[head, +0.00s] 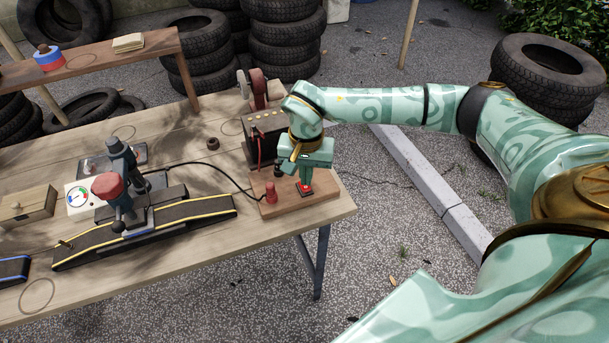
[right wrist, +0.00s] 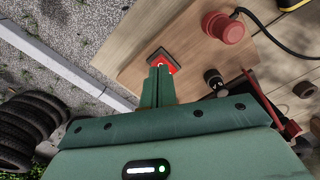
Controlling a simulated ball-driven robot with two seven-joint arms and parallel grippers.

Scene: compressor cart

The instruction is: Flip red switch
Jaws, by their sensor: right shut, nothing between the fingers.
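The red switch (head: 305,188) sits in a dark square frame on a wooden board at the table's right end. In the right wrist view the red switch (right wrist: 167,66) shows just beyond my fingertips, partly hidden by them. My right gripper (head: 305,181) points down at the switch, its fingers shut with nothing between them. In the right wrist view the shut fingers (right wrist: 160,74) reach the switch's edge; I cannot tell whether they touch it. My left gripper is not in view.
A red mushroom button (head: 270,192) stands left of the switch on the wooden board (head: 325,199). A black box (head: 265,130) with a cable stands behind it. A conveyor-like belt (head: 208,208) lies to the left. Tires (head: 548,65) stand on the ground around.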

